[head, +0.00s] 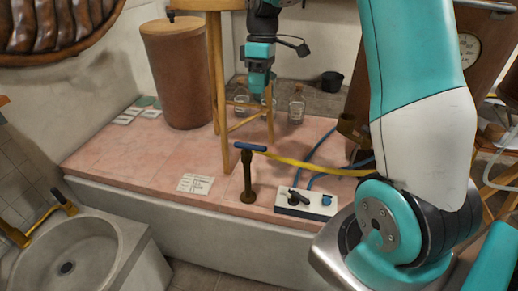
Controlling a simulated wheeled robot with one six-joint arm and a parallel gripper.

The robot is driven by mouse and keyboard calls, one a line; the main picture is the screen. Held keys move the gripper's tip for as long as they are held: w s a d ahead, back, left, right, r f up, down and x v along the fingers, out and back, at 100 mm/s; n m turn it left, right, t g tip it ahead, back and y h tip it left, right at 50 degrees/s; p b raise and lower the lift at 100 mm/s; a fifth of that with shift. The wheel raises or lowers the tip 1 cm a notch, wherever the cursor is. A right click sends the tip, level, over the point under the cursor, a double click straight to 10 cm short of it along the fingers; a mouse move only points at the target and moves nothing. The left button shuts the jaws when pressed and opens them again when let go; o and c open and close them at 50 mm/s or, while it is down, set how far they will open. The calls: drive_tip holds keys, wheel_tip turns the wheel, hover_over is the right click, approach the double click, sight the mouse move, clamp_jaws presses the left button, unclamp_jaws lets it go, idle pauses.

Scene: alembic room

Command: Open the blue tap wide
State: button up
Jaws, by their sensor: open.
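A dark brass post (247,178) stands upright near the front edge of the pink-tiled bench, with a blue bar handle (250,147) across its top. To its right, a white box (305,206) carries a black lever (297,197) and a small blue knob (326,200). I cannot tell for sure which blue part is the tap, or how far either is turned. My gripper (259,96) points down above and behind the blue bar handle, apart from it. It is open, with nothing seen between its fingers.
A wooden stool (217,90) stands close to my gripper, with a brown cylinder (178,75) on its left. Glass bottles (296,104) stand behind. A yellow hose (310,165) and blue hoses (322,150) lie right of the post. A stone basin (110,235) is at lower left.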

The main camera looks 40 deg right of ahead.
sight(250, 148)
drive_tip(key=f, duration=0.5)
drive_tip(key=s+a+f, duration=0.1)
drive_tip(key=f, duration=0.5)
drive_tip(key=s+f, duration=0.1)
drive_tip(key=f, duration=0.5)
drive_tip(key=shift+a+f, duration=0.25)
drive_tip(key=shift+a, duration=0.1)
clamp_jaws()
